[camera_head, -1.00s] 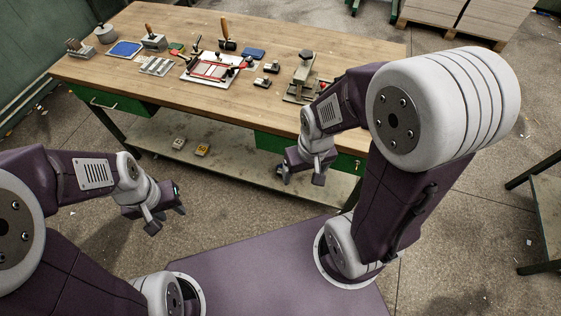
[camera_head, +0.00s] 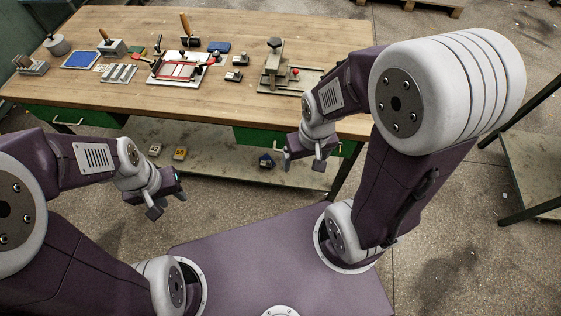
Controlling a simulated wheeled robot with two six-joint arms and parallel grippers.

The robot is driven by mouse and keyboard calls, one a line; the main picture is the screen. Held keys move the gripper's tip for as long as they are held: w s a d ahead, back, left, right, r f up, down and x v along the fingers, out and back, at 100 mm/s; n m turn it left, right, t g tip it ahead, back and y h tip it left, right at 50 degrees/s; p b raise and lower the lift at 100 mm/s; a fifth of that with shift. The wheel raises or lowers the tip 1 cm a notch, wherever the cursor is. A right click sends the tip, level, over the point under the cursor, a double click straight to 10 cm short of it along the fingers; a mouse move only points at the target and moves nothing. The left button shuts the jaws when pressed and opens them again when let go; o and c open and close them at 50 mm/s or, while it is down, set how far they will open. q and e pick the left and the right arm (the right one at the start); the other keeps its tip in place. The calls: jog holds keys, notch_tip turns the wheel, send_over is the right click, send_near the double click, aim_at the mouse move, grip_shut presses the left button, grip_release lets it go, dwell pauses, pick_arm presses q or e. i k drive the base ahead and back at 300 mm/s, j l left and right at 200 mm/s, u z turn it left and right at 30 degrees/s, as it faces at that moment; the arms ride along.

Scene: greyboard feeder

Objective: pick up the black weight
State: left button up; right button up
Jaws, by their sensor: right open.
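Two small dark-and-grey blocks sit on the wooden table: a rear block (camera_head: 238,61) and a front block (camera_head: 233,76), right of the red-framed fixture. Either may be the black weight; they are too small to tell for sure. My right gripper (camera_head: 303,167) hangs open and empty in front of the table's front edge, right of and well apart from both blocks. My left gripper (camera_head: 168,205) is open and empty, low over the floor in front of the table.
The table (camera_head: 200,107) also bears a red-framed fixture (camera_head: 150,79), a grey press-like device (camera_head: 273,62), a blue tray (camera_head: 81,60), a blue pad (camera_head: 220,47) and a grey pot (camera_head: 57,44). A lower shelf (camera_head: 220,165) holds small items. Another bench (camera_head: 535,165) stands at the right.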

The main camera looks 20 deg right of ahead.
aim_at(268, 164)
jog(key=i+j+z, duration=0.1)
jog(key=z, duration=0.35)
jog(key=i+j+z, duration=0.1)
jog(key=z, duration=0.3)
jog(key=i+j+z, duration=0.1)
jog(key=z, duration=0.35)
jog(key=j, duration=0.1)
